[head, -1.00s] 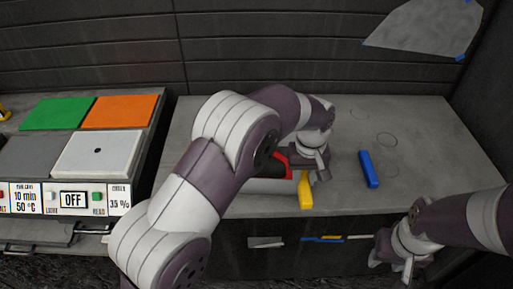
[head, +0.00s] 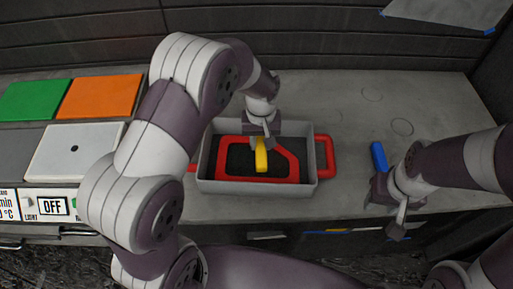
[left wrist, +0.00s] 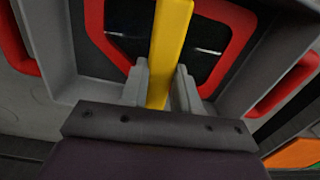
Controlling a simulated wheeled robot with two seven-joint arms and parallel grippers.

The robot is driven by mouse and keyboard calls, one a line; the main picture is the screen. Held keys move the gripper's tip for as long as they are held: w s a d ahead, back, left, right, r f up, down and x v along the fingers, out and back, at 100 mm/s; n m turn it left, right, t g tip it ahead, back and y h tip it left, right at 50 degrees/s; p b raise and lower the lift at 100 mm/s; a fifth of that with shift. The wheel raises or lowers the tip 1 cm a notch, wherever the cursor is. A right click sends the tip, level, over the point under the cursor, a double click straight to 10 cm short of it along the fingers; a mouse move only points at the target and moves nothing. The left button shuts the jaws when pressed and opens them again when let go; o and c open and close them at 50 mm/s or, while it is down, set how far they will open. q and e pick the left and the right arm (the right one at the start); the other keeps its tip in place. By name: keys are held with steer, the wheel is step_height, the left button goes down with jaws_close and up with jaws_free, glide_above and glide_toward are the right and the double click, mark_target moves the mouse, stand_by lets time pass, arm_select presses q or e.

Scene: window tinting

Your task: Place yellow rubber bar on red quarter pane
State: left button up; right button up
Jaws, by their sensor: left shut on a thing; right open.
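The yellow rubber bar (head: 261,155) is held in my left gripper (head: 262,142), which is shut on it. In the left wrist view the bar (left wrist: 168,50) stands between the two fingers (left wrist: 161,88). The red quarter pane (head: 284,157), a red frame around a dark panel, lies inside a grey tray (head: 316,172) with red handles. The bar is over the pane's dark middle; I cannot tell whether it touches. The pane's red rim (left wrist: 97,20) also shows in the left wrist view. My right gripper (head: 398,212) is open and empty near the counter's front edge.
A blue bar (head: 379,156) lies on the counter (head: 345,100) right of the tray, close to my right arm. Green (head: 35,98) and orange (head: 101,96) plates and a white plate (head: 74,152) are at the left. The counter behind the tray is clear.

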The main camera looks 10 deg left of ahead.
mark_target(257, 149)
arm_select(q)
steer(key=f, duration=0.3)
steer(key=a+f, duration=0.1)
steer(key=shift+s+f+p, duration=0.2)
steer(key=shift+s+p, duration=0.05)
steer(key=shift+p, duration=0.15)
steer(key=shift+w+f, duration=0.1)
steer(key=shift+f, duration=0.15)
steer(key=shift+f, duration=0.1)
steer(key=o, duration=1)
steer(key=shift+r, duration=0.2)
steer(key=shift+w+r, duration=0.1)
steer(key=shift+r, duration=0.3)
step_height(257, 149, up, 11)
steer(key=shift+f+b, duration=0.15)
steer(key=shift+b, duration=0.65)
steer(key=s+a+m, duration=0.1)
steer(key=s+a, duration=0.1)
steer(key=s, duration=0.2)
steer(key=s+a+m+t, duration=0.1)
steer(key=s, duration=0.4)
steer(key=s+a+m, duration=0.1)
steer(key=s+a, duration=0.1)
steer(key=s, duration=0.3)
steer(key=shift+s+a, duration=0.15)
steer(key=shift+a, duration=0.15)
